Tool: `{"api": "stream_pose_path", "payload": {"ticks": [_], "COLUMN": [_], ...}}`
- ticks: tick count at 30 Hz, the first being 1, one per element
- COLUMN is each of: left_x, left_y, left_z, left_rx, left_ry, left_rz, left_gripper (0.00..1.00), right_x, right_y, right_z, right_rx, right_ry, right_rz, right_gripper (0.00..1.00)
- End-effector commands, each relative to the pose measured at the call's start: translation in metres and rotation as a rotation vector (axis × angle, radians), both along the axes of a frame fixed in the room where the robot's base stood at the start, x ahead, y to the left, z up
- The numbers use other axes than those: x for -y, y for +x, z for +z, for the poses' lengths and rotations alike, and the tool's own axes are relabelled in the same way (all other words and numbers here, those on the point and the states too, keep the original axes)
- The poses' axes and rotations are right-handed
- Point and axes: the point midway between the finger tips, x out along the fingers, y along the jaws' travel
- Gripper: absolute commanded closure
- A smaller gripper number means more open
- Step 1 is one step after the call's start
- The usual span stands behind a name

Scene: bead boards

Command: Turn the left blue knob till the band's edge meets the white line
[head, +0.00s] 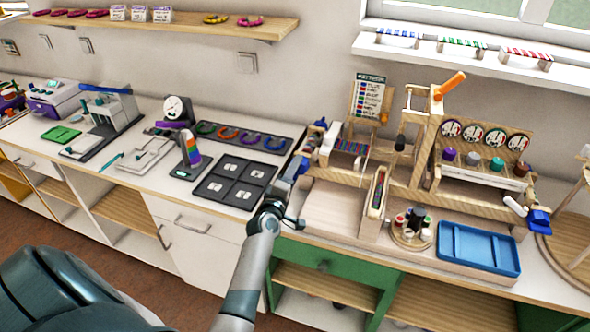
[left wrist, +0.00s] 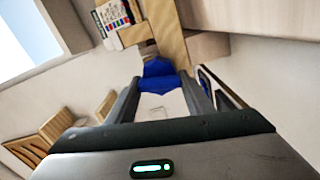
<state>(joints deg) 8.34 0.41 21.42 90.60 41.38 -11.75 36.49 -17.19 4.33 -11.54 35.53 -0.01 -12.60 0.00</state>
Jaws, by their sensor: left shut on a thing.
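The left blue knob (head: 303,166) is at the left side of the wooden bead loom. My left gripper (head: 296,178) reaches up to it from the front. In the left wrist view the blue knob (left wrist: 158,70) sits between the two fingers, which are shut on it. A narrow multicoloured band (head: 350,147) lies across the loom's left part. The white line and the band's edge are too small to tell. My right gripper is not in view.
Another blue knob (head: 539,220) is at the loom's right end. A blue tray (head: 478,248) and a round stand of small jars (head: 411,238) are in front of the loom. A dark tray with several white-marked squares (head: 235,181) lies left of my gripper.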

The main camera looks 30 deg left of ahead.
Motion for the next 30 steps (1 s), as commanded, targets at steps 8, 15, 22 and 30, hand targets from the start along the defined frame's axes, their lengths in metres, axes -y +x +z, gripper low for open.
{"api": "stream_pose_path", "payload": {"ticks": [8,15,22,30], "left_x": [-0.0007,-0.0006,-0.0005,-0.0004], "left_y": [-0.0003,-0.0002,-0.0002,-0.0002], "left_z": [-0.0006,-0.0011,-0.0012,-0.0012], "left_rx": [0.033,0.041,0.042,0.041], "left_ry": [-0.136,-0.171,-0.172,-0.171], "left_rz": [0.001,0.001,0.001,0.0], "left_gripper": [0.76,0.76,0.76,0.34], "right_x": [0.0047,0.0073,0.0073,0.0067], "right_y": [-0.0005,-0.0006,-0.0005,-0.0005], "right_z": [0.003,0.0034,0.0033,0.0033], "right_rx": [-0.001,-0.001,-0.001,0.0], "right_ry": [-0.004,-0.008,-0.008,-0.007], "right_rz": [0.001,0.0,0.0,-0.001], "right_gripper": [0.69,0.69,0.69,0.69]}}
